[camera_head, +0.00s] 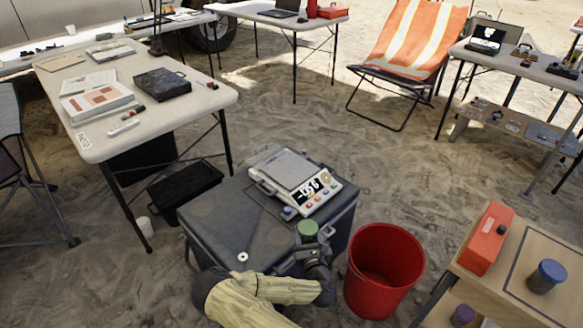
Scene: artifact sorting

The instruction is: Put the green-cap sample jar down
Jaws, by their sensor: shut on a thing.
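The green-cap sample jar (307,230) is upright at the front right of a dark grey case, just in front of the scale. My gripper (313,250) is shut on it from the front, and my sleeved forearm comes up from the bottom. The gripper hides most of the jar's body, so I cannot tell whether its base touches the case (225,220). The digital scale (295,178) sits on the case with an empty plate and a lit display.
A red bucket (384,262) stands right of the case. A wooden table (500,290) at the lower right holds a red box (487,238) and a blue-capped jar (547,276). A white table (195,105) stands at left. The case's left part is mostly clear.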

